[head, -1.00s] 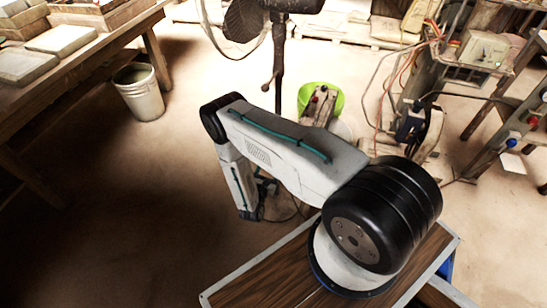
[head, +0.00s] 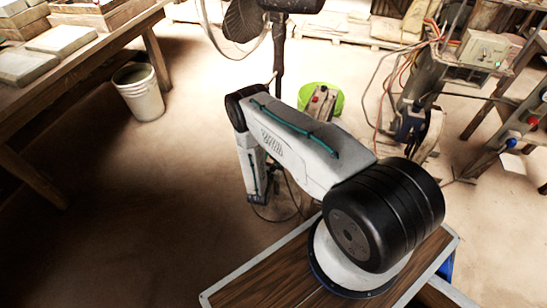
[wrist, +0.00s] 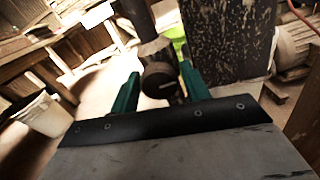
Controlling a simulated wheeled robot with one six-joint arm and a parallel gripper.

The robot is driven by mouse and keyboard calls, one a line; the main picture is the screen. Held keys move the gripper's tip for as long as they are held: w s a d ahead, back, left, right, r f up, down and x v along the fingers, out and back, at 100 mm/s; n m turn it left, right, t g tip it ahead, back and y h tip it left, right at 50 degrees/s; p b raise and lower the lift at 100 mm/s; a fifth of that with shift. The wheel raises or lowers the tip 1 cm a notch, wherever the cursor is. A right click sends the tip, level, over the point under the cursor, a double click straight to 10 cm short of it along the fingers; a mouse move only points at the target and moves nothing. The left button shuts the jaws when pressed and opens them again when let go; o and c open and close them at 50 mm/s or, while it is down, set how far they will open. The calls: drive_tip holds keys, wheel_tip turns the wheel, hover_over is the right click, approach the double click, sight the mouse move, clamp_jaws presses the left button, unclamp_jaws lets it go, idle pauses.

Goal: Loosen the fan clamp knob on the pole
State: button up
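The fan's dark pole (head: 278,58) stands upright beyond my arm in the head view, and its lower part is hidden by the arm. In the wrist view, a dark round knob (wrist: 160,79) with a pale slot-like mark shows in front of a brownish clamp piece (wrist: 154,49) on the dark pole (wrist: 136,14). My gripper (wrist: 160,86) is open, with one green finger on each side of the knob in the picture. I cannot tell whether either finger touches it or how far ahead it is. My gripper is hidden in the head view.
A green tub (head: 322,97) is right of the pole. A white bucket (head: 138,92) stands by the wooden table (head: 75,70) on the left. Machinery with cables (head: 412,120) stands at right.

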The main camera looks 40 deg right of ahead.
drive_tip(key=c, duration=0.6)
drive_tip(key=shift+o, duration=0.2)
drive_tip(key=shift+n, duration=0.4)
drive_tip(key=n, duration=0.3)
drive_tip(key=shift+s+n, duration=0.1)
drive_tip(key=shift+n, duration=1.6)
drive_tip(key=o, duration=1)
